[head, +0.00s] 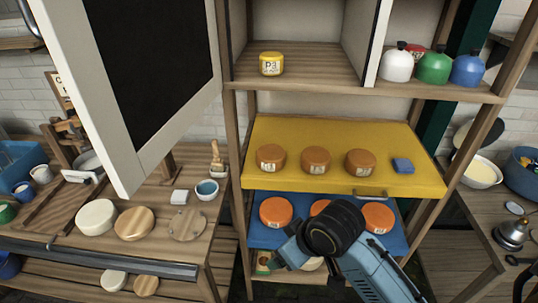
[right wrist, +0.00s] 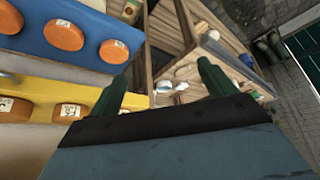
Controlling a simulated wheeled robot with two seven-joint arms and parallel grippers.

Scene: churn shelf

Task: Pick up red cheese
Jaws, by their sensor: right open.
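Several orange-red cheeses stand in a row on the blue shelf, with a left one (head: 276,212), a middle one (head: 320,207) partly hidden by my arm, and a right one (head: 377,217). Orange cheeses also show on the blue shelf in the right wrist view (right wrist: 64,35). Browner orange cheeses (head: 315,160) with labels stand on the yellow shelf above. My right gripper (right wrist: 160,85) is open and empty, with its green fingers apart. My left gripper is not in view.
A yellow tin (head: 271,64) and white, green and blue bottles (head: 434,67) stand on the upper shelf, something red behind them. A blue block (head: 403,166) lies on the yellow shelf (head: 270,127). A black-faced white panel (head: 150,70) stands left, above a wooden counter with round boards.

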